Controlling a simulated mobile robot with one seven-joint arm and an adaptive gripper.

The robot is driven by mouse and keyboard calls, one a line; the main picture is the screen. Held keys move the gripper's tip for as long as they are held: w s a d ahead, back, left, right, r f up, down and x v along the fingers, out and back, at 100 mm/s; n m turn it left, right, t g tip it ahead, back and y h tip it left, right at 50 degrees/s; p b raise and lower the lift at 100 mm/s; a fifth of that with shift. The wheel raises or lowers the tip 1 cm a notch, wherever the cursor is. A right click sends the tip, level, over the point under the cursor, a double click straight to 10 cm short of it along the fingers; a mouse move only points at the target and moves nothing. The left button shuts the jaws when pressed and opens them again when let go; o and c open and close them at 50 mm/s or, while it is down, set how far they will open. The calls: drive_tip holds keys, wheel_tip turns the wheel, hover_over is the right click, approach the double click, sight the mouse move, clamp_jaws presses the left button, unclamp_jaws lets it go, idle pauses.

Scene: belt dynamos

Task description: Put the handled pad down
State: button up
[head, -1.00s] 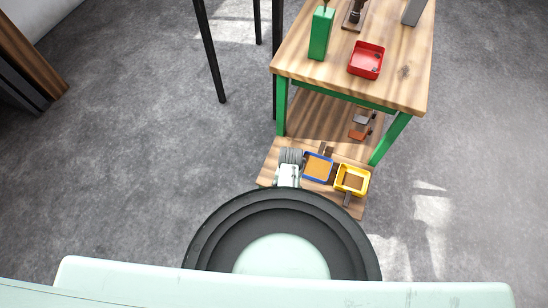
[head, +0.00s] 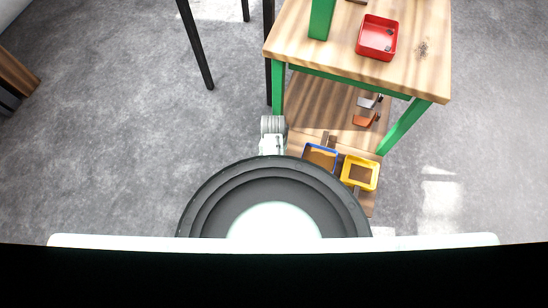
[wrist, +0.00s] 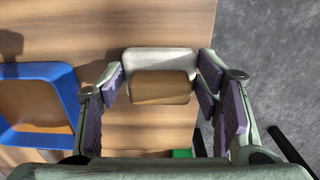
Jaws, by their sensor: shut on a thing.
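The handled pad (wrist: 160,61) shows in the wrist view as a pale grey-white block with a brown rounded handle in front of it. My gripper (wrist: 160,86) is shut on it, with a purple-padded finger at each side. Wooden boards of the low shelf (wrist: 120,20) lie behind and below the pad. I cannot tell whether the pad touches the wood or hangs above it. In the head view I cannot make out the pad or my fingertips.
A blue-rimmed tray (wrist: 60,90) lies left of my gripper in the wrist view, and bare floor (wrist: 270,60) at right. In the head view a yellow tray (head: 360,173) sits by the blue one (head: 320,158). A red tray (head: 377,37) stands on the bench above.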

drive_tip(key=shift+f, duration=0.1)
drive_tip(key=o, duration=0.5)
drive_tip(key=shift+f, duration=0.2)
drive_tip(key=o, duration=0.5)
drive_tip(key=shift+r, duration=0.1)
wheel_tip(320, 180, up, 12)
drive_tip(key=shift+r+p, duration=0.1)
drive_tip(key=shift+p, duration=0.2)
